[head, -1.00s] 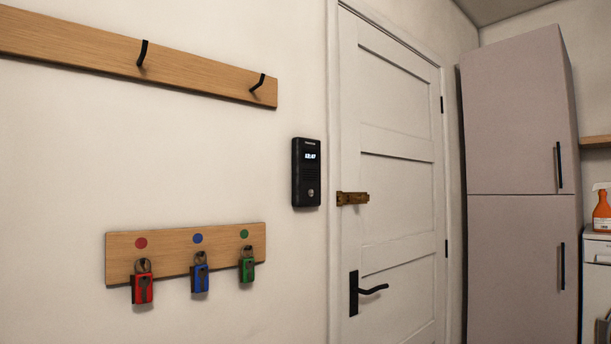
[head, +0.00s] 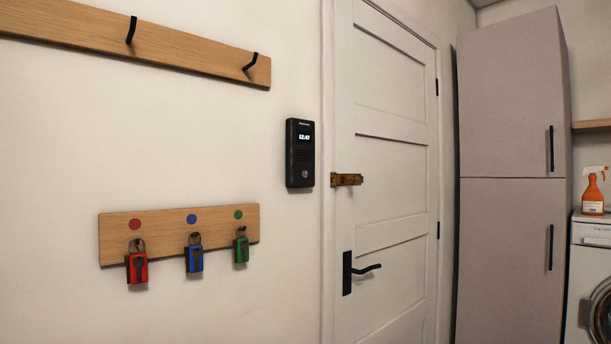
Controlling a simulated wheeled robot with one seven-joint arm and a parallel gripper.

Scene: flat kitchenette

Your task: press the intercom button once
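The intercom (head: 300,154) is a black upright box on the white wall, just left of the door frame. Its small lit display (head: 305,137) reads what looks like 12:47. A round grey button (head: 306,174) sits low on its front, and nothing covers it. My gripper is not in the head view, so I cannot see where it is or how it stands.
A white door (head: 385,180) with a brass latch (head: 347,180) and black handle (head: 360,271) stands right of the intercom. A padlock board (head: 180,223) and a hook rail (head: 90,35) are on the left wall. A tall cabinet (head: 510,110) stands right.

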